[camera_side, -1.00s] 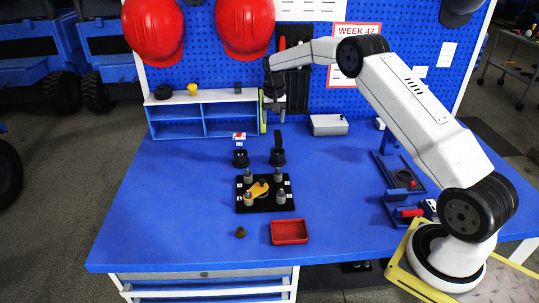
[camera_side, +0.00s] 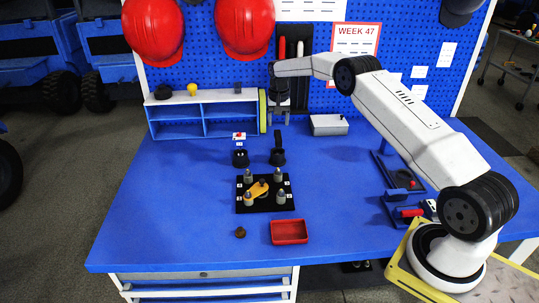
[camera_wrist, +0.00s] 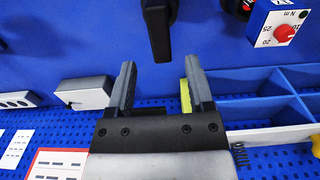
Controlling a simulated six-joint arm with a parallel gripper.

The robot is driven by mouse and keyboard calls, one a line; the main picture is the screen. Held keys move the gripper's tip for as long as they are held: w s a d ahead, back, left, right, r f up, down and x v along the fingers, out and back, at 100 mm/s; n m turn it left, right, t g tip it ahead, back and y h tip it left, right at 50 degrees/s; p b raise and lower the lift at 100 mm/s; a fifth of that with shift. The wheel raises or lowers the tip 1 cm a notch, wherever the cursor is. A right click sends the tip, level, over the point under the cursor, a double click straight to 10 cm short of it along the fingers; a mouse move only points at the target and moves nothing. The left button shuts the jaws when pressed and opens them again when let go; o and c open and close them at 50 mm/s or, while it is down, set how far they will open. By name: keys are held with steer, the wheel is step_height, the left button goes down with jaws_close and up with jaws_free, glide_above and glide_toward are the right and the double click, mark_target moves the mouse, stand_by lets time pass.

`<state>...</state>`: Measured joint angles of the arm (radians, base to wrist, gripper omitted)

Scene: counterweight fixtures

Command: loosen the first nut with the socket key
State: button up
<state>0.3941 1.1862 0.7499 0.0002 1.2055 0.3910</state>
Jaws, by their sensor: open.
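My gripper (camera_side: 279,122) points down at the back of the blue bench, right of the shelf. In the wrist view its two grey fingers (camera_wrist: 157,70) are apart with nothing between them. A black upright handle (camera_side: 278,139), which looks like the socket key, rises from a black holder (camera_side: 278,157) in front of the gripper. In the wrist view this handle (camera_wrist: 160,32) shows beyond the fingertips, apart from them. A black plate (camera_side: 264,206) with several grey posts, number labels and a yellow-orange link (camera_side: 258,190) lies nearer the front. The first nut cannot be made out for certain.
A second black holder (camera_side: 240,158) stands left of the handle. A dial box with a red knob (camera_wrist: 284,33) is near it. The blue shelf (camera_side: 204,126), grey box (camera_side: 328,125) and red tray (camera_side: 290,239) stand around. The left of the bench is clear.

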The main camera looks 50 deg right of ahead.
mark_target(278, 135)
steer(key=shift+f, duration=3.75)
jaws_close()
